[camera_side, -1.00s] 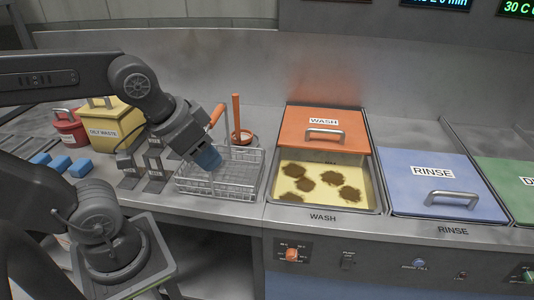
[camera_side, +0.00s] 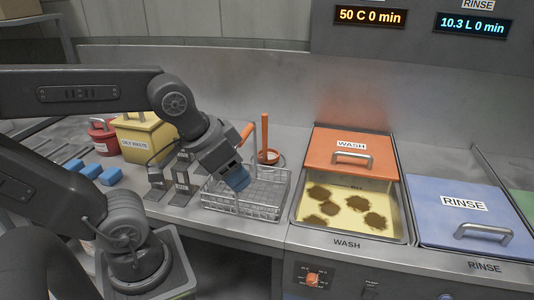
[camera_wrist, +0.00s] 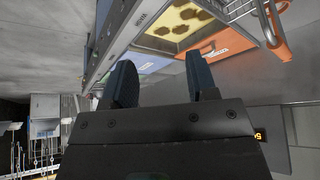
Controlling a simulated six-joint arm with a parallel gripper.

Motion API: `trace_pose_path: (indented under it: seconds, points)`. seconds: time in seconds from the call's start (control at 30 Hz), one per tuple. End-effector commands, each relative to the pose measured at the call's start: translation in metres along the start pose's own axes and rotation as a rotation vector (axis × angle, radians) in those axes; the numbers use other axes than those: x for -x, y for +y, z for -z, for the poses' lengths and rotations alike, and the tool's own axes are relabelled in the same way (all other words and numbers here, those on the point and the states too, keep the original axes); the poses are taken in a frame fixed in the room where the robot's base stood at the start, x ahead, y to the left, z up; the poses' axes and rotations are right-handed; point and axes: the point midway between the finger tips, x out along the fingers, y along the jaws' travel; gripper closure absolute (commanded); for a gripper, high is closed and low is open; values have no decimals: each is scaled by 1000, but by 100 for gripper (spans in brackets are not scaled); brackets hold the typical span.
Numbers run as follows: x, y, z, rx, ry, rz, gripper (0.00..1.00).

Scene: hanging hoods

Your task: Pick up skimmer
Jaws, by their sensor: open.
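The skimmer (camera_side: 264,135), with an upright orange handle and a round orange-rimmed lower end, stands behind the wire basket (camera_side: 268,212) in the side view. My gripper (camera_side: 237,179), with blue fingers, is tilted downward over the left part of the basket, in front and to the left of the skimmer and apart from it. In the wrist view my gripper (camera_wrist: 163,82) is open, with nothing between its fingers. An orange curved piece (camera_wrist: 277,38) shows at the upper right there; I cannot tell whether it is the skimmer or the basket's handle.
The basket's orange-gripped handle (camera_side: 247,131) rises close to the skimmer. The wash tank (camera_side: 347,237), with brown patches in yellow liquid, is partly covered by an orange lid (camera_side: 345,146). A blue rinse lid (camera_side: 446,195) lies right. Yellow (camera_side: 146,135) and red (camera_side: 102,139) containers stand left.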

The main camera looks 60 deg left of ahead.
Motion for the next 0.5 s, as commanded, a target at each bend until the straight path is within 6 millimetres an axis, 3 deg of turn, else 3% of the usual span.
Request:
trace_pose_path:
  seconds: [0.13,0.23,0.37,0.5]
  points:
    - [2,-2,6,-17,-6,5,47]
    - [5,-10,27,-85,-33,18,47]
    - [9,-33,75,-254,-105,35,47]
    - [5,-71,131,-473,-197,25,47]
